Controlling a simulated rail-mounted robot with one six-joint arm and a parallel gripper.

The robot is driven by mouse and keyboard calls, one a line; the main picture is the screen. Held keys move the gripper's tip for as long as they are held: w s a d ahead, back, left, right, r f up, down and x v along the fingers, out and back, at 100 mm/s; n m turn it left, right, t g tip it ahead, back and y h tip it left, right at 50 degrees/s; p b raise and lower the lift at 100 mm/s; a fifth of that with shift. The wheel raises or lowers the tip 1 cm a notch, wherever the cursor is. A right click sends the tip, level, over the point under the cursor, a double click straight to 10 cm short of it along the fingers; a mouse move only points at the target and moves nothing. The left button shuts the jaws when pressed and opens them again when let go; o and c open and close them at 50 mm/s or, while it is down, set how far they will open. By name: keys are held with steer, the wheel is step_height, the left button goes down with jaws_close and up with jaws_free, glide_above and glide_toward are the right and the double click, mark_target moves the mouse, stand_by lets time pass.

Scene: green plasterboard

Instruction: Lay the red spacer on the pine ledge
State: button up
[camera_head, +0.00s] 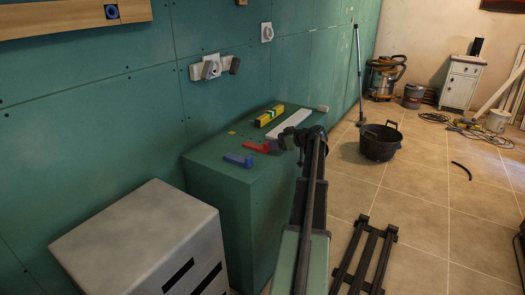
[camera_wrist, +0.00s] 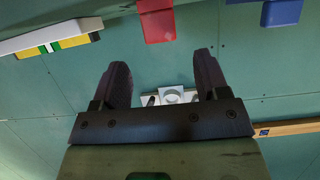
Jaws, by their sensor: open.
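The red spacer (camera_head: 258,147) lies on top of the green box-like block (camera_head: 222,164), between a blue piece and my gripper. In the wrist view the red spacer (camera_wrist: 156,22) is at the top edge, partly cut off, beyond my fingertips. My gripper (camera_wrist: 162,68) is open, with nothing between its fingers. In the head view my gripper (camera_head: 284,142) is just right of the red spacer, and its fingers are hard to make out. The pine ledge (camera_head: 60,22) is on the wall at upper left; it also shows in the wrist view (camera_wrist: 288,128) at right.
A blue piece (camera_head: 238,160) lies near the red spacer. A yellow level (camera_head: 270,116) and a pale strip (camera_head: 290,124) lie behind. Wall sockets (camera_head: 211,69) stick out above the block. A grey cabinet (camera_head: 140,240) stands in front, and a black bucket (camera_head: 380,142) on the floor.

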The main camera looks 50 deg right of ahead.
mark_target(262, 148)
steer(key=x, duration=0.3)
steer(key=shift+f+b, duration=0.1)
steer(key=shift+b, duration=0.2)
steer(key=b+x, duration=0.2)
steer(key=x, duration=0.3)
steer(key=shift+w+f, duration=0.1)
steer(key=shift+f, duration=0.05)
steer(key=c, duration=1.1)
